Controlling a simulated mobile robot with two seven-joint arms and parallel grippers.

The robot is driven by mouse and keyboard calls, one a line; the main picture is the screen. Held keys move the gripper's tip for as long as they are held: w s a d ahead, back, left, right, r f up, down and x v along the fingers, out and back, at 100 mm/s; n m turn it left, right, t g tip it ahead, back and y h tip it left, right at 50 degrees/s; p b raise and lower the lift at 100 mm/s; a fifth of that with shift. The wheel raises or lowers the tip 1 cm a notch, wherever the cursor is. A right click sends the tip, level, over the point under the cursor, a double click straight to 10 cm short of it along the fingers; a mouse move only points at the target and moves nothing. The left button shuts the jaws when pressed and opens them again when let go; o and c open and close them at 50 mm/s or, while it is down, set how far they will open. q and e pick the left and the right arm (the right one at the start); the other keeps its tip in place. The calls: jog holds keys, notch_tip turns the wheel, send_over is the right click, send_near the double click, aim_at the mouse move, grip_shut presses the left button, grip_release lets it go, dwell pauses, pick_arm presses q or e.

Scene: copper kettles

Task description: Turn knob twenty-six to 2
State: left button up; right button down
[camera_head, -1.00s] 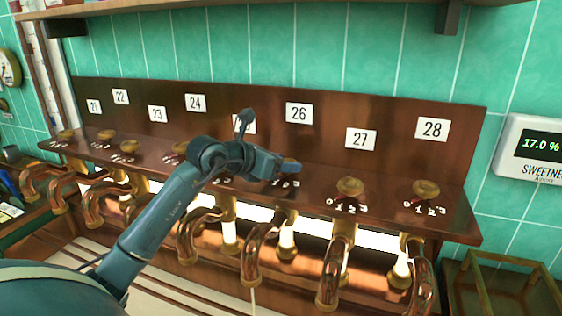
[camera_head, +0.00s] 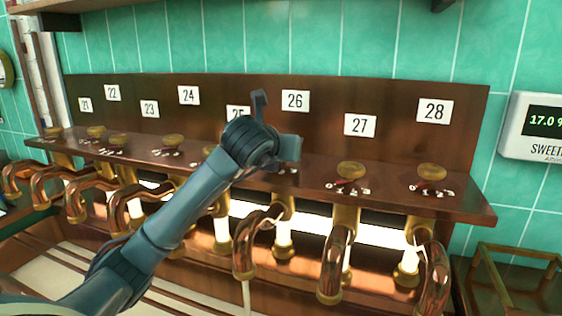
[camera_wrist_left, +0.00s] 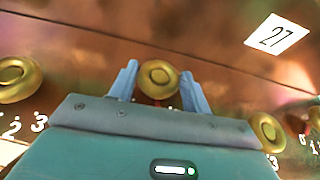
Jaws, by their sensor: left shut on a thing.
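The brass knob twenty-six (camera_wrist_left: 158,80) sits between the two blue fingers of my left gripper (camera_wrist_left: 160,92) in the left wrist view, and the fingers are shut on it. In the head view my left gripper (camera_head: 290,150) is below the label 26 (camera_head: 295,101) on the copper panel. There the gripper and wrist hide the knob and most of its number marks, so its setting cannot be read. A thin pale stream (camera_head: 246,296) falls from a copper spout (camera_head: 243,262) below this area. My right gripper is not in view.
Knob 27 (camera_head: 351,170) and knob 28 (camera_head: 432,172) stand to the right on the copper ledge (camera_head: 395,187). More knobs and curved spouts run left. A sweetness display (camera_head: 540,128) hangs on the tiled wall at the right, above a brass frame (camera_head: 505,290).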

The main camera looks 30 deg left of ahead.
pick_arm(q)
jog(key=shift+f, duration=0.15)
jog(key=o, duration=1)
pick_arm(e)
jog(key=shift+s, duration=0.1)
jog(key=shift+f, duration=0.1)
pick_arm(q)
jog(key=b+v, duration=0.1)
jog(key=v, duration=1.2)
jog(key=shift+s, duration=0.1)
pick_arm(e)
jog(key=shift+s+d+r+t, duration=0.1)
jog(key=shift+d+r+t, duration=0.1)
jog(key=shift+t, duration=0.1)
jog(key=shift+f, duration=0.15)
